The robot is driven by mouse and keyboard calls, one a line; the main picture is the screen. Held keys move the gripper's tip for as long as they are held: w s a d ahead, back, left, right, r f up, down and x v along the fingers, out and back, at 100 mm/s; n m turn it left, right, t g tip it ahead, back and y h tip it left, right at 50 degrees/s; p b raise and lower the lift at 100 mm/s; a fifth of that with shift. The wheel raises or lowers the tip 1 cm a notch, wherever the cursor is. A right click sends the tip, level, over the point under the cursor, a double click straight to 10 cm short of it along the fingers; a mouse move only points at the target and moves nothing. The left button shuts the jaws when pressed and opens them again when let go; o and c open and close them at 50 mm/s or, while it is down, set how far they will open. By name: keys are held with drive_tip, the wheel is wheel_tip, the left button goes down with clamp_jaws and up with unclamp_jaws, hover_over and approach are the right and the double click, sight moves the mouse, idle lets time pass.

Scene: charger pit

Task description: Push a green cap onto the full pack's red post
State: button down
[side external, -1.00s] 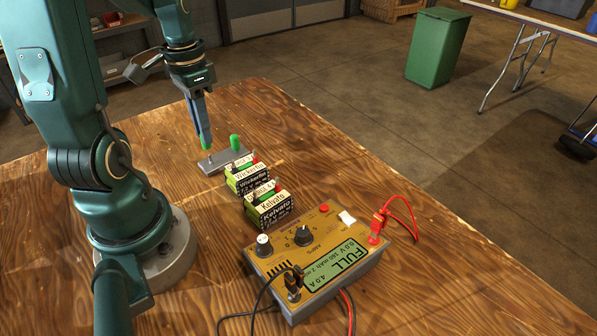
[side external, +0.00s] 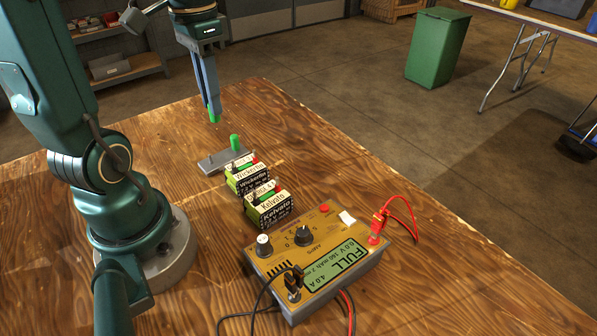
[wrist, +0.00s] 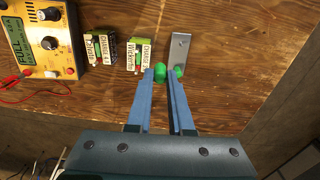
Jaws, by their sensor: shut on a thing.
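My gripper (side external: 213,116) is shut on a green cap (side external: 214,119), holding it in the air above the grey holder (side external: 208,164). The held cap also shows between the fingertips in the wrist view (wrist: 160,73). A second green cap (side external: 235,141) stands upright on the holder's right end. Two labelled packs with red and green on top stand in front of the holder: the Wickerlin pack (side external: 252,184) nearer it and the Kelvato pack (side external: 270,212) nearer the charger. The yellow charger (side external: 318,250) reads FULL. I cannot tell from the packs themselves which is full.
Black and red leads run from the charger, and a red clip (side external: 379,222) sits at its right corner. The wooden table (side external: 330,170) is clear to the right of the packs. A green bin (side external: 437,48) stands on the floor beyond.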

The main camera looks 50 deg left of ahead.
hover_over(277, 178)
idle(0.6)
drive_tip(key=shift+f, duration=0.2)
drive_tip(key=shift+f, duration=3.35)
drive_tip(key=shift+f, duration=0.2)
drive_tip(key=c, duration=0.7)
unclamp_jaws()
drive_tip(key=shift+c, duration=0.2)
drive_tip(key=shift+o, duration=1.1)
